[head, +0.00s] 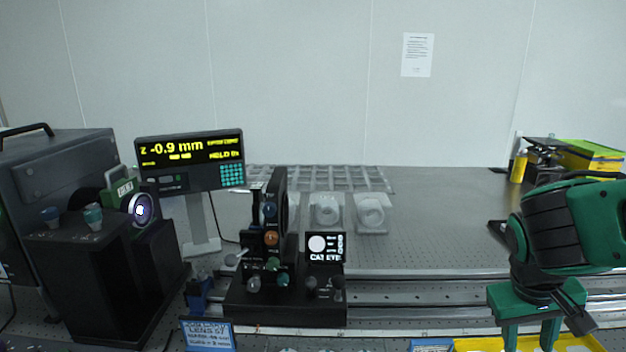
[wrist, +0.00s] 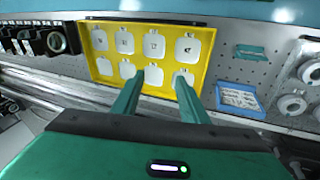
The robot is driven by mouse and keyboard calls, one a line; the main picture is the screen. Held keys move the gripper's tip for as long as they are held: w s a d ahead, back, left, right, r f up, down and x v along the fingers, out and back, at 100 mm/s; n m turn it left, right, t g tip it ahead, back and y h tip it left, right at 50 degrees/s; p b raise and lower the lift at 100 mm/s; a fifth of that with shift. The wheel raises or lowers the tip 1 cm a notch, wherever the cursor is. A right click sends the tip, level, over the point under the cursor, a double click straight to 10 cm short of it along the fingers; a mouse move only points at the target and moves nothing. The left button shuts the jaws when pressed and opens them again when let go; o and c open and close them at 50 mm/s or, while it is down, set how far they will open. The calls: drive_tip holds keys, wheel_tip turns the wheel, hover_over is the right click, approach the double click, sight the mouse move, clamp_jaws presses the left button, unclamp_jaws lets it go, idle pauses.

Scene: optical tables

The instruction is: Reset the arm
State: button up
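My green arm comes in from the right in the head view, with my gripper (head: 531,335) pointing down at the lower right, above the yellow tray (head: 480,344). In the wrist view the two green fingers of my gripper (wrist: 158,85) stand well apart with nothing between them. The fingertips overlap the near edge of the yellow tray (wrist: 84,42), which has several pale square pads in two rows. I cannot tell how far above the tray they are.
A display unit (head: 190,160) reads -0.9 mm behind black optical mounts (head: 285,300) on a rail. A dark instrument box (head: 60,165) stands at left. A blue-labelled card (wrist: 238,97) lies right of the tray. The grey table behind the rail (head: 440,220) is largely clear.

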drive_tip(key=s+d+r+m+y, duration=0.1)
drive_tip(key=s+m+y, duration=0.1)
drive_tip(key=s, duration=0.3)
drive_tip(key=s+d+r+m+g+y, duration=0.1)
drive_tip(key=s+d+m, duration=0.1)
drive_tip(key=s, duration=0.3)
drive_tip(key=shift+s+m+y, duration=0.4)
drive_tip(key=shift+m, duration=0.1)
drive_tip(key=shift+w+f, duration=0.25)
drive_tip(key=shift+w, duration=0.35)
